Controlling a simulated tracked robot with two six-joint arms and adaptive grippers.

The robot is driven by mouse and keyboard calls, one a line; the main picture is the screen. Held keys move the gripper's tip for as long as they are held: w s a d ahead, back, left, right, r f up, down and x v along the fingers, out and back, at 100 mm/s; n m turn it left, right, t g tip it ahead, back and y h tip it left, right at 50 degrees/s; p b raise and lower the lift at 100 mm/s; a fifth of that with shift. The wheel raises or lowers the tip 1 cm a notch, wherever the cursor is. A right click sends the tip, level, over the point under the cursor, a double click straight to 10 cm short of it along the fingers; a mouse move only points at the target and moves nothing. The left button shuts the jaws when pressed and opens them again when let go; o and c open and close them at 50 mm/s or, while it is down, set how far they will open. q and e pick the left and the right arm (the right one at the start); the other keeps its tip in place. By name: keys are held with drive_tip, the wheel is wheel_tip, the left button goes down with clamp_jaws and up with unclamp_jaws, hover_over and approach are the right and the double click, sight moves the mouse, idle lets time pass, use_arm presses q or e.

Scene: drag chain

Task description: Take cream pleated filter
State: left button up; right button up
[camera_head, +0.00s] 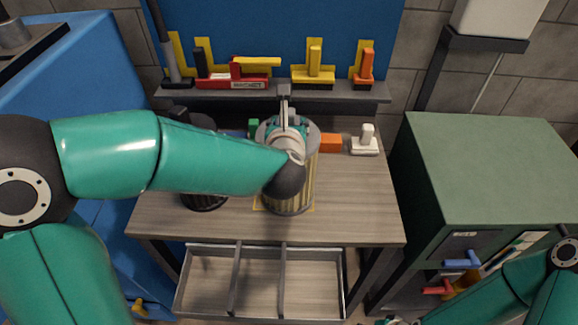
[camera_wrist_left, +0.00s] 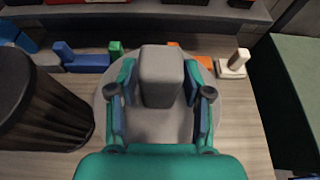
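The cream pleated filter (camera_head: 300,188) stands upright on the workbench, its upper part largely hidden by my left arm. In the left wrist view its round grey top (camera_wrist_left: 160,125) carries a grey block-shaped handle (camera_wrist_left: 160,75). My left gripper (camera_head: 286,128) is over the filter's top. In the left wrist view its two fingers (camera_wrist_left: 160,92) stand on either side of the handle, very close to it; I cannot tell whether they press on it. Only a sliver of what looks like my right gripper (camera_head: 390,321) shows at the bottom edge.
A dark ribbed cylinder (camera_wrist_left: 45,105) stands close to the filter's left. Orange (camera_head: 331,143) and white (camera_head: 364,145) pieces lie behind right. A shelf (camera_head: 335,91) with tools backs the workbench (camera_head: 358,205). An open divided drawer (camera_head: 260,285) is below; a green cabinet (camera_head: 480,165) stands right.

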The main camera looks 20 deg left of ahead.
use_arm(q)
clamp_jaws()
drive_tip(key=shift+r, duration=0.2)
